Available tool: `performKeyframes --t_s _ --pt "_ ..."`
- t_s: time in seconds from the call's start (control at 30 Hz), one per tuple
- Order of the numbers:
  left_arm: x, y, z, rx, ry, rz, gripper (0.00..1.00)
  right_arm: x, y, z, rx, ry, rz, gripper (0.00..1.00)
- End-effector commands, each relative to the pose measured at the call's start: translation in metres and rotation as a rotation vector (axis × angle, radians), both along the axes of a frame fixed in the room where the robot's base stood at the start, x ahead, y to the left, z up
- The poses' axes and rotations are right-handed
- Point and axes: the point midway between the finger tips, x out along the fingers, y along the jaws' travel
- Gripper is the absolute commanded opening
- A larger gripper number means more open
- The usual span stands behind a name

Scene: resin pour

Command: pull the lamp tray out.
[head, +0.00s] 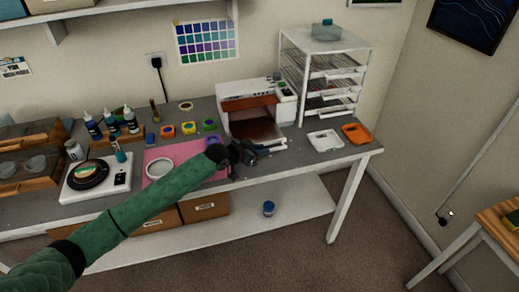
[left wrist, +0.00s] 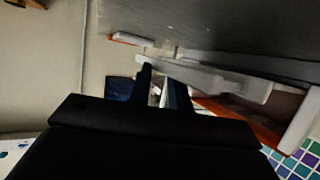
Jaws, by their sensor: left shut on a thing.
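The UV lamp (head: 250,103) is a white box with an orange-brown front and an open dark mouth, standing on the workbench in the head view. The lamp tray's white front edge (head: 272,146) shows low before the mouth, and its long white bar also shows in the left wrist view (left wrist: 205,76). My left gripper (head: 262,151) is at this front edge, shut on the tray. Its dark fingers (left wrist: 162,92) meet the white bar in the left wrist view. The fingers and wrist hide part of the tray. My right gripper is out of view.
A white drawer rack (head: 303,85) stands right of the lamp. A white tray (head: 325,140) and an orange tray (head: 356,134) lie to the right on the bench. A pink mat (head: 185,152) with a white ring (head: 160,169) lies left of my gripper. Several colour pots stand behind the mat.

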Motion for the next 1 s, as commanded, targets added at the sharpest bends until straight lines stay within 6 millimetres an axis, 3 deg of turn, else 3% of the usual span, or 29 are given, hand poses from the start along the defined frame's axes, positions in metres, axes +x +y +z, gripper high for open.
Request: performKeyframes --t_s 0.23,0.27,0.37,0.77,1.0 --pt "-0.002 0.001 -0.007 0.005 0.008 0.000 0.00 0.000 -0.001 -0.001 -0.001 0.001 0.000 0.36" --pt "-0.002 0.001 -0.007 0.005 0.008 0.000 0.23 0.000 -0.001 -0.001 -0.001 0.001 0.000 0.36" --pt "-0.002 0.001 -0.007 0.005 0.008 0.000 0.41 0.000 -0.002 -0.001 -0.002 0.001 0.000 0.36" --pt "-0.005 0.006 -0.003 0.004 0.003 0.000 0.41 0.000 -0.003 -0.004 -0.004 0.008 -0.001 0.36" --pt "-0.024 0.028 0.006 0.004 0.005 -0.001 0.41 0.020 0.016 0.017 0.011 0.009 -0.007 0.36"
